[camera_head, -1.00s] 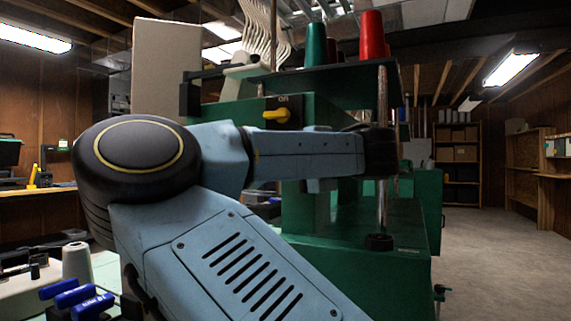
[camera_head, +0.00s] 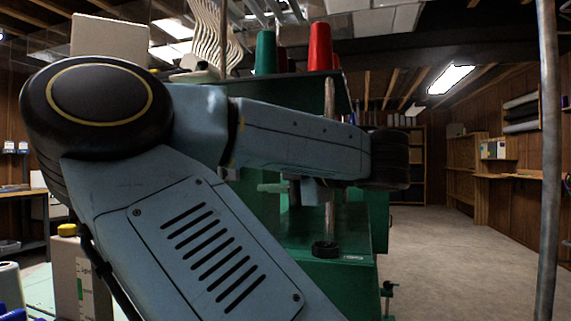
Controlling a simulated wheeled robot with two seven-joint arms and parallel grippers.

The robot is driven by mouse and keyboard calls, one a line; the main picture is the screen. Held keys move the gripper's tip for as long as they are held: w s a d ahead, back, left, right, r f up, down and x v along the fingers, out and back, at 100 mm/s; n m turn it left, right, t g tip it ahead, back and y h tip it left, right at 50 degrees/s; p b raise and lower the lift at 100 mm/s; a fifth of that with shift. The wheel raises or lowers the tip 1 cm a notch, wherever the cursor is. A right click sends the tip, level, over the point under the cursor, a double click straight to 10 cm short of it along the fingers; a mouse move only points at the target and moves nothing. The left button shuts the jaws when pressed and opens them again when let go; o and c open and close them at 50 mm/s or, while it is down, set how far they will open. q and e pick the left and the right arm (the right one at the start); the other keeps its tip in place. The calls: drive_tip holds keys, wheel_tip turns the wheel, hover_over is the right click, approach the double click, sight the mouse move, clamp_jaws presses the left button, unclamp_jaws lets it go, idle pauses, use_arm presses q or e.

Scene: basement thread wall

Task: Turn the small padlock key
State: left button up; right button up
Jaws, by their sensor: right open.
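No small padlock key or padlock can be made out in the head view. My right arm fills the left and middle of the picture, its elbow at the upper left and its forearm reaching right across a green machine (camera_head: 345,236). Only a small part of my right gripper (camera_head: 298,190) shows, below the forearm and in front of the machine. It is open; I see nothing held in it. The forearm hides the middle of the machine. My left gripper is out of view.
A green cone (camera_head: 265,53) and a red cone (camera_head: 320,47) stand on top of the machine. A grey upright pole (camera_head: 547,160) is near on the right. Bare floor (camera_head: 450,250) lies between. A pale box (camera_head: 75,275) stands at the lower left.

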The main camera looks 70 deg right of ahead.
drive_tip(key=shift+v, duration=1.85)
